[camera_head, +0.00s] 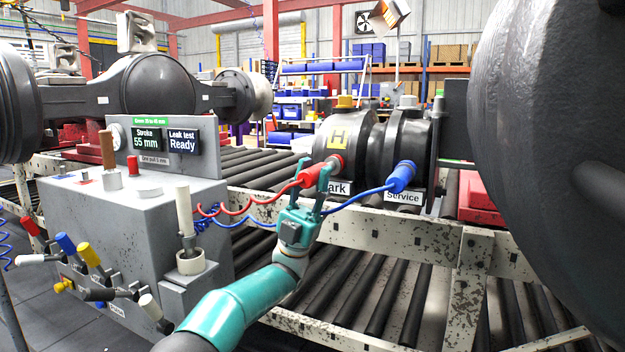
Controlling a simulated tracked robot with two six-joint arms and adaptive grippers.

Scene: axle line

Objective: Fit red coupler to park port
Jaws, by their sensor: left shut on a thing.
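My left gripper (314,190) is shut on the red coupler (312,176), in front of the brake chamber (345,140) marked H. The red coupler's nose meets the red-ringed park port (336,162); I cannot tell whether it is fully seated. A red coiled hose (245,208) runs from the coupler left to the grey test box. The park label (338,188) is partly hidden by the gripper. A blue coupler (402,176) sits at the service side, above the service label (404,197), with its blue hose running left. My right gripper is not in view.
The grey test box (110,210) with levers and a display reading Stroke 55 mm and Leak test Ready (163,140) stands at left. A large dark wheel or drum (550,150) fills the right. Roller conveyor (390,300) with a pale worn frame lies below.

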